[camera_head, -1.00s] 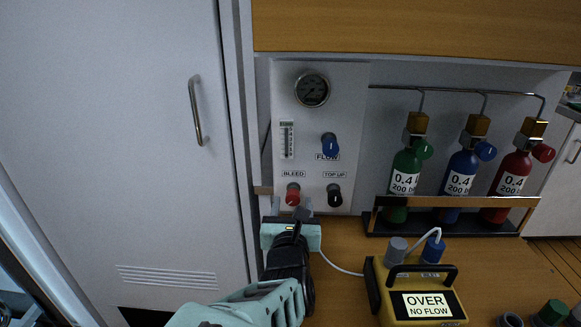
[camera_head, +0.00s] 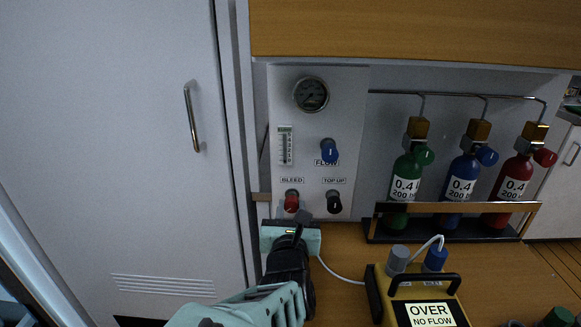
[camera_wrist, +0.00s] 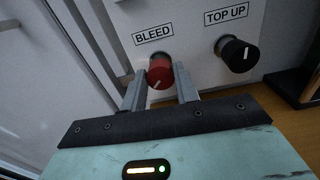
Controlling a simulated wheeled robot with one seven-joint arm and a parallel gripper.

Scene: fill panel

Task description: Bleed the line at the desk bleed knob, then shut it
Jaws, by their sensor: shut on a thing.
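The panel (camera_head: 355,110) stands upright at the back of the desk. The red bleed knob (camera_head: 291,201) is low on its left, under the BLEED label. In the wrist view the red knob (camera_wrist: 160,72) sits between my two grey fingers, its white mark tilted slightly off vertical. My gripper (camera_wrist: 158,85) is shut on the knob; in the head view my gripper (camera_head: 298,212) reaches the panel's lower left and covers part of the knob's surroundings. The yellow meter (camera_head: 420,285) on the desk reads OVER, NO FLOW. The round gauge (camera_head: 311,95) is at the panel's top; its needle is too small to read.
The black TOP UP knob (camera_head: 334,202) is close to the right of my gripper. The blue FLOW knob (camera_head: 328,151) is above it. Green, blue and red bottles (camera_head: 461,180) stand in a rack to the right. A cable runs from near the panel to the meter.

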